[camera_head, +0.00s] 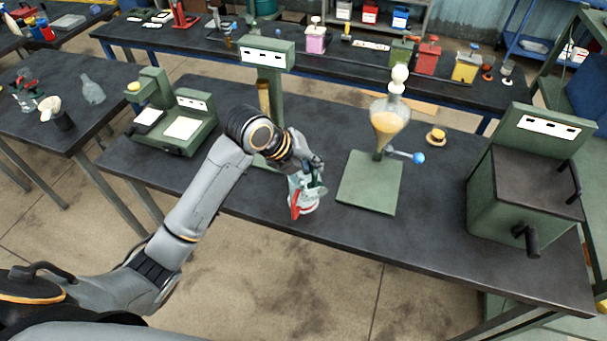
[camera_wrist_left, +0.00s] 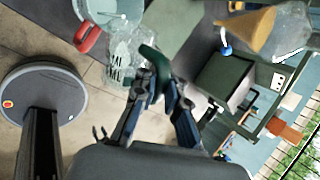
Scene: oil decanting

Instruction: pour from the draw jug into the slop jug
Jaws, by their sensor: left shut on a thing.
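My left gripper (camera_head: 313,172) is shut on the green handle (camera_wrist_left: 153,58) of a clear glass jug (camera_wrist_left: 121,62); the gripper also shows in the left wrist view (camera_wrist_left: 160,92). A second glass jug with a red handle (camera_head: 296,204) is at the table's front edge; its red handle also shows in the left wrist view (camera_wrist_left: 89,38). The two jugs overlap closely in the head view. I cannot tell how far the held jug is tilted, whether they touch, or how much liquid either holds. The frames do not label which is draw or slop. My right gripper is out of view.
A glass funnel of amber oil (camera_head: 387,122) stands on a green plate (camera_head: 368,185) to the right, with a blue-knobbed tap (camera_head: 418,158). A green box machine (camera_head: 520,190) stands farther right and a green scale-like device (camera_head: 180,125) left. Bare tabletop (camera_head: 420,225) lies between stand and box.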

